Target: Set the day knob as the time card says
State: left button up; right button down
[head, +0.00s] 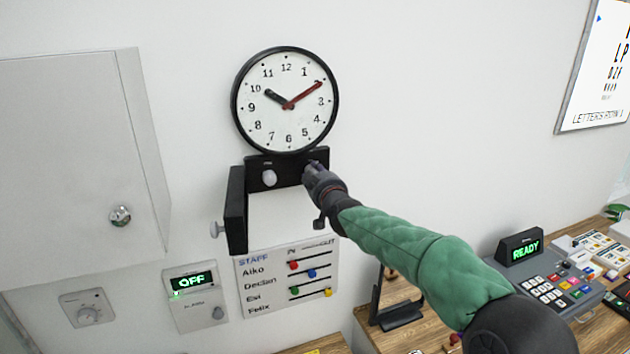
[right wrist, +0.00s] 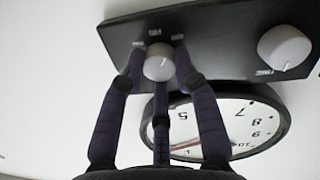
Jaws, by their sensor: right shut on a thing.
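A black panel (head: 258,172) is fixed under a round wall clock (head: 286,100). My right gripper (head: 313,172) is at the panel's right end. In the right wrist view its dark fingers (right wrist: 158,66) are shut on a round pale knob (right wrist: 159,65), with small labels around it that I cannot read. A second pale knob (head: 269,177), free of the gripper, is on the panel's left part; it also shows in the right wrist view (right wrist: 283,47). I cannot read which is the day knob, nor make out a time card. My left gripper is not in view.
A black side piece (head: 236,209) with a knob (head: 217,229) juts out at left. Below are an OFF box (head: 195,297) and a staff board (head: 286,280). A keypad device reading READY (head: 520,247) stands at right. A cabinet (head: 75,150) is at left.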

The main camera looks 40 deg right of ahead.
jog(key=shift+r+m+b, duration=0.25)
jog(key=shift+m+b, duration=0.15)
jog(key=shift+m, duration=0.5)
jog(key=shift+d+r, duration=0.1)
jog(key=c, duration=0.9)
grip_release()
jog(key=shift+s+f, duration=0.1)
jog(key=shift+f, duration=0.1)
jog(key=v, duration=1.1)
jog(key=shift+s+r, duration=0.15)
jog(key=shift+s, duration=0.2)
